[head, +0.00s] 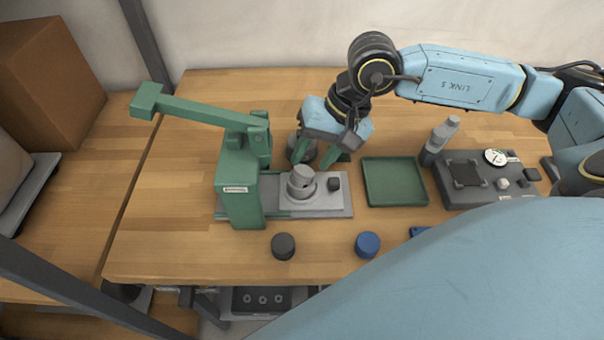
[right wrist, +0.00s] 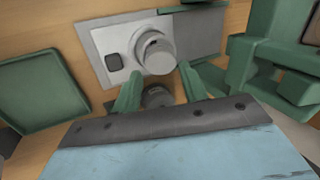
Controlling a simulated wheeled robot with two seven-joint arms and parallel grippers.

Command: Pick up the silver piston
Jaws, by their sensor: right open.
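The silver piston (head: 301,182) is a short light-grey cylinder standing upright on a round seat of the grey fixture plate (head: 338,204). In the right wrist view the piston (right wrist: 158,54) shows a dark opening in its side. My right gripper (head: 314,158) is open and empty, just behind the piston, with its green fingers pointing down. In the right wrist view the fingertips (right wrist: 158,74) are spread just short of the piston, apart from it as far as I can tell. My left gripper is not in view.
A green press (head: 240,190) with a long lever stands left of the piston. A dark cylinder (right wrist: 157,97) shows between my fingers. A green tray (head: 394,203) and grey instrument box (head: 484,190) lie to the right. Black (head: 283,246) and blue (head: 367,245) caps lie in front.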

